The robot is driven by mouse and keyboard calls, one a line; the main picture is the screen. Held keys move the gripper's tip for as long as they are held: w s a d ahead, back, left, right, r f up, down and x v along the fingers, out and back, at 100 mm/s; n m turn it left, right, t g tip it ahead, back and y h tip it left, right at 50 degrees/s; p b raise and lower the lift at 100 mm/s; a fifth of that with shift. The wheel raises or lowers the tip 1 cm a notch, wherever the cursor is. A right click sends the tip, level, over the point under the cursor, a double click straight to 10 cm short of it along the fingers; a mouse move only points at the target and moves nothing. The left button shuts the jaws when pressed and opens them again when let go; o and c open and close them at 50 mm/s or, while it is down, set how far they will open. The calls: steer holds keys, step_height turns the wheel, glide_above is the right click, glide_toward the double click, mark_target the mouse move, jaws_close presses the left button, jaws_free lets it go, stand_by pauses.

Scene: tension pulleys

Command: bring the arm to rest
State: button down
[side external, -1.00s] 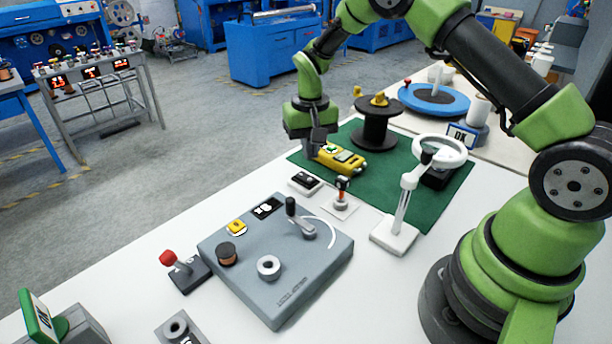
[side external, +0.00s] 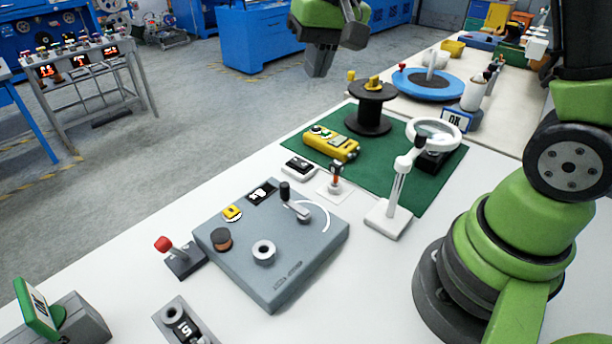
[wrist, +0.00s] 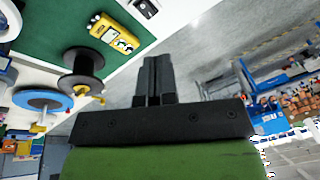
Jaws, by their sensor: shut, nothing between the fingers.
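My gripper (side external: 319,62) hangs high at the top of the side external view, well above the table and apart from everything. In the wrist view my gripper (wrist: 155,62) shows its two dark fingers pressed together with nothing between them. The yellow handheld device (side external: 331,143) lies on the green mat (side external: 415,190), below and apart from the gripper. The device also shows in the wrist view (wrist: 114,32). Most of my upper arm is outside the side external view.
A grey panel (side external: 300,262) with a crank lever stands on the white table. A white magnifier stand (side external: 392,213), black spool (side external: 371,108) and blue turntable (side external: 428,84) stand farther back. A red-knobbed lever (side external: 182,260) is at left. The air around my gripper looks clear.

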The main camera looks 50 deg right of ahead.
steer(key=s+a+r+t, duration=0.2)
steer(key=s+r, duration=0.1)
steer(key=s, duration=0.6)
steer(key=s+a+r+n+t+y, duration=0.1)
steer(key=s+a+r+t, duration=0.1)
steer(key=s, duration=0.7)
steer(key=shift+a+r, duration=0.25)
steer(key=shift+r, duration=0.45)
steer(key=w+d+n+g, duration=0.3)
steer(key=w+n, duration=0.8)
steer(key=w, duration=0.4)
steer(key=w+d+f+n+g+h, duration=0.1)
steer(key=w+d+f+n+g, duration=0.2)
steer(key=w+f+n, duration=0.8)
step_height(320, 180, down, 4)
steer(key=shift+w+d+r+g+h, duration=0.3)
steer(key=shift+d+g, duration=0.1)
steer(key=shift+d, duration=0.8)
